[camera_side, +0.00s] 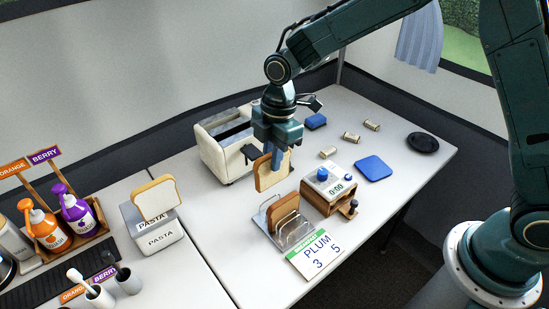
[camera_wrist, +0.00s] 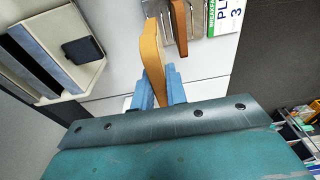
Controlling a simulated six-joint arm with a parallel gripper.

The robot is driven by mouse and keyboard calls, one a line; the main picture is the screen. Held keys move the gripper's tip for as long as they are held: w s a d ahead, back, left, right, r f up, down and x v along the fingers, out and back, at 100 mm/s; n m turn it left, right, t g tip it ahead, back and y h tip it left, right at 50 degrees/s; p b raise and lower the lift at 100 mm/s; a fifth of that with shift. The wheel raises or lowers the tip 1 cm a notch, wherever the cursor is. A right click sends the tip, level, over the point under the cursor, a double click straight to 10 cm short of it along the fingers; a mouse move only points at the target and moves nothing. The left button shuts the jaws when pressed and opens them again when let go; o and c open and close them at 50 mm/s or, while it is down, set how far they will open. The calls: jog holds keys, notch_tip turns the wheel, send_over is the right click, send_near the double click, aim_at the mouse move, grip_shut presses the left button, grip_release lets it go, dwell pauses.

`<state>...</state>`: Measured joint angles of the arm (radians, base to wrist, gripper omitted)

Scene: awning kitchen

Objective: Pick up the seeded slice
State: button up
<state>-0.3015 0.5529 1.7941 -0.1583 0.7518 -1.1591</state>
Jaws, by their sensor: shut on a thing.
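My gripper (camera_side: 268,160) points down and is shut on a bread slice (camera_side: 272,173), which stands upright with a tan face and a brown crust. The wrist view shows this slice (camera_wrist: 152,47) edge-on between the blue fingers (camera_wrist: 156,92). It hangs between the toaster and the wire rack. A darker brown slice (camera_side: 284,208) stands in the wire rack (camera_side: 296,233), also visible in the wrist view (camera_wrist: 180,22). A pale slice (camera_side: 155,197) stands at the PASTA box on the left. Seeds cannot be made out on any slice.
A cream toaster (camera_side: 215,152) stands behind and left of my gripper. A wooden timer box (camera_side: 325,194) and a PLUM card (camera_side: 318,254) are near the rack. A blue pad (camera_side: 374,168) and a black disc (camera_side: 422,143) lie right. The table front left of the rack is clear.

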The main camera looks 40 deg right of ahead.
notch_tip(320, 180, up, 9)
dwell(0.3)
dwell(0.5)
